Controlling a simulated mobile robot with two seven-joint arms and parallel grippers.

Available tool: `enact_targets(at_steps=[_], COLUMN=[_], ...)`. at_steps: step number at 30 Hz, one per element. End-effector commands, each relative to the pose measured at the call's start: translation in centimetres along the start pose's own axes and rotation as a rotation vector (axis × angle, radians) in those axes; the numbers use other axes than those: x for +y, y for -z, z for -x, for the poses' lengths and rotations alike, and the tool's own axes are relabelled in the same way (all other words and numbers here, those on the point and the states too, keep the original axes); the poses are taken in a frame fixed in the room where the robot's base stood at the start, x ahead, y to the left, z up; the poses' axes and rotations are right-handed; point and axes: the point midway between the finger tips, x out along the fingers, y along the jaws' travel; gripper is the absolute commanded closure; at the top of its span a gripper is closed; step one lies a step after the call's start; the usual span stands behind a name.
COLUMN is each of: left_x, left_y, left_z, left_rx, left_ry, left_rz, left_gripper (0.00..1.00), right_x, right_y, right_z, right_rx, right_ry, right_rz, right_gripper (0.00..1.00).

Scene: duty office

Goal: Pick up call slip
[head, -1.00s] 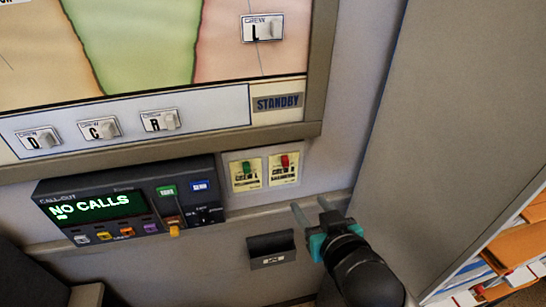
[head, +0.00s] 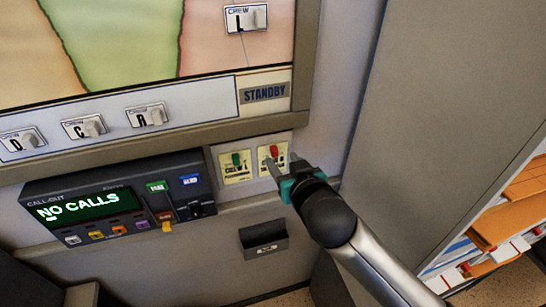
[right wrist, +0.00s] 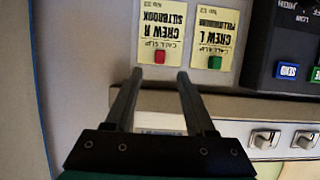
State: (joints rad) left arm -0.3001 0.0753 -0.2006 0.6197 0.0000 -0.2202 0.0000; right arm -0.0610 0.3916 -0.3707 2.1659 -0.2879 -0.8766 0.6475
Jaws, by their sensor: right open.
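Two yellow call slips are fixed side by side on a pale plate below the wall map. The CREW L slip (head: 233,173) carries a green clip or magnet, and the CREW R slip (head: 264,153) a red one. Both show upside down in the right wrist view, CREW R (right wrist: 160,22) left and CREW L (right wrist: 214,28) right. My right gripper (head: 280,163) is open and empty. Its fingers point at the CREW R slip and partly cover it in the head view. In the wrist view the fingertips (right wrist: 160,74) lie just below the red piece. My left gripper is not in view.
The call-out unit (head: 118,200) reading NO CALLS is left of the slips. A small dark tray (head: 263,240) is on the wall below. The map board frame (head: 160,135) juts out above. A grey cabinet side (head: 400,130) and shelves with orange folders (head: 500,215) stand right.

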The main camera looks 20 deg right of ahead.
Motion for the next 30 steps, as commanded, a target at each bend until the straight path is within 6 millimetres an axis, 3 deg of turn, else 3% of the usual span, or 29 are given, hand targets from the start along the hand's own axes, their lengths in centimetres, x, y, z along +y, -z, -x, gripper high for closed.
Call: enact_targets(at_steps=[7, 18, 28, 30], left_x=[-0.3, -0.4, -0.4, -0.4], left_y=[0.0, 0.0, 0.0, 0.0], left_z=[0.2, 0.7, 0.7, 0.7], left_rx=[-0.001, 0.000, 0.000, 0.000], left_ry=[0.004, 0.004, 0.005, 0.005], left_rz=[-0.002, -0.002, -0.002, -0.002], left_gripper=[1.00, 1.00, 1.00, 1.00], right_x=[0.0, 0.1, 0.1, 0.1], right_y=[0.2, 0.4, 0.3, 0.3], right_z=[-1.2, -5.2, -5.6, -5.6], right_rx=[0.001, 0.000, 0.000, 0.000], right_ry=[0.000, 0.000, 0.001, 0.001], right_rz=[-0.001, 0.000, -0.001, -0.001], right_gripper=[0.45, 0.45, 0.45, 0.52])
